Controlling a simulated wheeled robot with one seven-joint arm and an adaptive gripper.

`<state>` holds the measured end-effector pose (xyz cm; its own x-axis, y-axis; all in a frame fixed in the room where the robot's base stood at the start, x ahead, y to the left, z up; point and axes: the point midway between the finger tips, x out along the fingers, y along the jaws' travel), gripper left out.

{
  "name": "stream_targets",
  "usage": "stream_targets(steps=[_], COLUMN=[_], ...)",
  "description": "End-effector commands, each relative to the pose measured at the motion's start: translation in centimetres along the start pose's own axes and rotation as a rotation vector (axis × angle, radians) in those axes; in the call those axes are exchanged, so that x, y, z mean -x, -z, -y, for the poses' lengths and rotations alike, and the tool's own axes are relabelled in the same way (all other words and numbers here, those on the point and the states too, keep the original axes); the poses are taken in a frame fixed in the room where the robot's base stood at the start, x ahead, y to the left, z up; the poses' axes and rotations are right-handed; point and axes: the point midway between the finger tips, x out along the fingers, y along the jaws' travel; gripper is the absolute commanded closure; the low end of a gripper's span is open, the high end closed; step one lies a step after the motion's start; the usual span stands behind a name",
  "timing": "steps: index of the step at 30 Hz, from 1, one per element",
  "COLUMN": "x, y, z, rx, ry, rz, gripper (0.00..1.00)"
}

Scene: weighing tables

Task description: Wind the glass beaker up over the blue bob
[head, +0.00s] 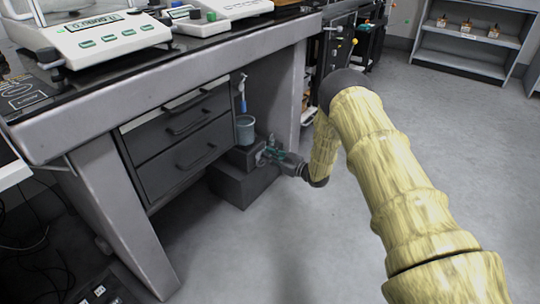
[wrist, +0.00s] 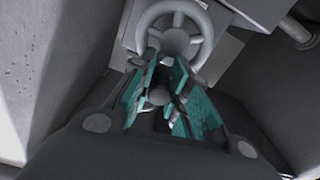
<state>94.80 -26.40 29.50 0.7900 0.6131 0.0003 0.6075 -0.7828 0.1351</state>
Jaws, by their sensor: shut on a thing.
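The glass beaker (head: 245,132), bluish and see-through, stands upright on a dark stepped stand under the bench. My gripper (head: 270,154) is at the front of the stand, low and right of the beaker. In the wrist view a grey handwheel (wrist: 175,12) with spokes is mounted on the stand. My gripper's teal-padded fingers (wrist: 160,85) are shut on the wheel's handle (wrist: 158,97), which shows as a round grey end between them. The fingers partly hide the wheel's lower rim.
A drawer unit (head: 180,140) stands left of the stand, and a grey bench leg (head: 290,95) rises behind it on the right. The bench top (head: 200,48) with balances (head: 95,38) is overhead. Open floor (head: 450,130) lies to the right.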

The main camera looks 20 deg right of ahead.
Motion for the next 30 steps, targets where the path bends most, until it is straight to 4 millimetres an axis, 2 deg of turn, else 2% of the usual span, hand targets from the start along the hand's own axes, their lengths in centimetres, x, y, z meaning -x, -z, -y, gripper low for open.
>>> stream_targets(steps=[11, 30], x=[0.1, 0.1], y=[0.0, -1.6], z=[-0.8, -2.5], rx=[-0.215, -0.820], ry=[-0.002, -0.002], rz=[0.002, 0.003], gripper=[1.00, 1.00])
